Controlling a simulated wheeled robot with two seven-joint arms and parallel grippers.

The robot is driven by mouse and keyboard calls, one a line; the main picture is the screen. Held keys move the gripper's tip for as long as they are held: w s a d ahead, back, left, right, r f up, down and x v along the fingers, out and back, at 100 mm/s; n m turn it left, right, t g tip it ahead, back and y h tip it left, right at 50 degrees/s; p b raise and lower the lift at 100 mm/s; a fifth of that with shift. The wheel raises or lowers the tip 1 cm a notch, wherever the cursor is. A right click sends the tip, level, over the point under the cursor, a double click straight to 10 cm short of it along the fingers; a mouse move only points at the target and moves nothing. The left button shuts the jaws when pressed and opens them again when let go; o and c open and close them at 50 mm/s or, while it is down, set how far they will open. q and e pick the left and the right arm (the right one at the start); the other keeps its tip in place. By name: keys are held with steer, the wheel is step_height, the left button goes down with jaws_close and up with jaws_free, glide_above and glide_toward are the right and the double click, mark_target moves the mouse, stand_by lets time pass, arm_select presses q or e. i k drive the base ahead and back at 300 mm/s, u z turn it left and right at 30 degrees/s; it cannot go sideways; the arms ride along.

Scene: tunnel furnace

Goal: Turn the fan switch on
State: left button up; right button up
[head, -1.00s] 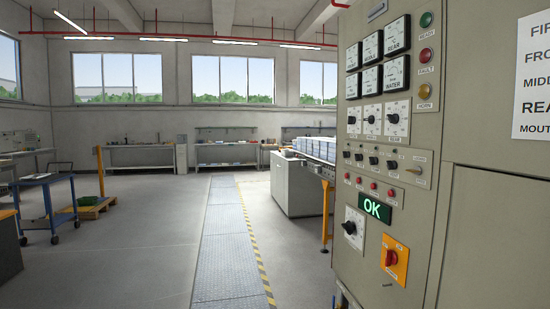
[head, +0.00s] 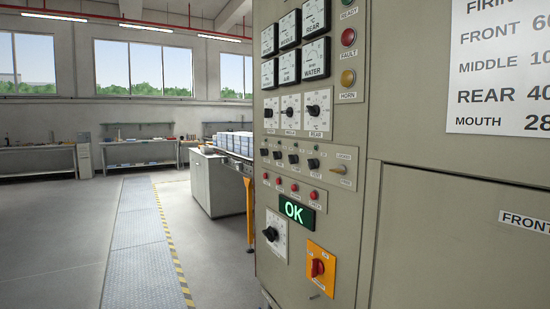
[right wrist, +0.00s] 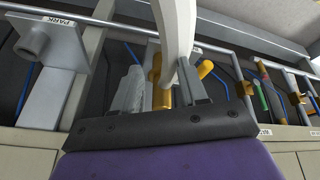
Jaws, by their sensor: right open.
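The grey control panel (head: 350,170) stands at the centre of the head view. It bears a row of small black knobs (head: 293,159), with a toggle lever (head: 314,167) at the row's right end. Their labels are too small to read, so I cannot tell which is the fan switch. Above are three black dials on white plates (head: 290,115). Below are a green OK display (head: 294,213), a black knob (head: 270,234) and a red rotary switch on an orange plate (head: 318,267). My right gripper (right wrist: 160,88) is open in the right wrist view, away from these controls. My left gripper is out of view.
The right wrist view shows a rail (right wrist: 240,48), a PARK label (right wrist: 58,20), and yellow, blue and green handles or rods. A grey cabinet (head: 215,185) stands left of the panel. The metal walkway (head: 140,240) and surrounding floor are clear.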

mark_target(277, 156)
steer(key=k, duration=0.6)
steer(key=u, duration=0.5)
steer(key=i, duration=1.25)
steer(key=u, duration=0.35)
